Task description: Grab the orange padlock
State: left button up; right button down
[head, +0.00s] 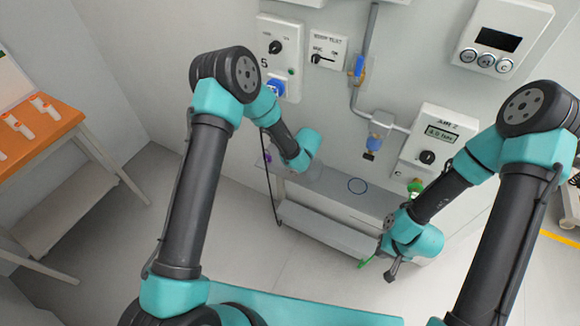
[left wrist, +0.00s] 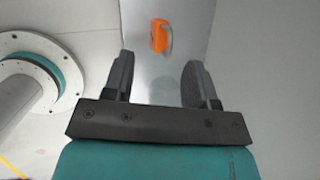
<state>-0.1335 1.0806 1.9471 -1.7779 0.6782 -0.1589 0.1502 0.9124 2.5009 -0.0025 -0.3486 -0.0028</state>
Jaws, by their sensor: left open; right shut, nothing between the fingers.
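The orange padlock (left wrist: 159,36) with a grey shackle at its right shows in the left wrist view, on a grey surface beyond the fingertips. My left gripper (left wrist: 160,72) is open; the padlock lies apart from it, ahead of the gap between its two fingers. In the head view I cannot see the padlock, and my left fingers are hidden behind the left wrist. My right gripper (head: 390,275) is shut and empty, in front of the shelf at the lower right of the head view.
The wall holds a dial panel (head: 283,55), pipes and an air panel (head: 435,140). An orange-topped table (head: 50,135) stands at the left. Floor between table and shelf is clear.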

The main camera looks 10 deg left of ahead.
pick_arm(q)
jog(key=shift+f, duration=0.25)
jog(key=shift+w+a, duration=0.1)
jog(key=shift+x, duration=2.6)
jog(key=shift+w, duration=0.1)
jog(key=shift+r, duration=0.1)
jog(key=shift+c, duration=0.2)
grip_shut()
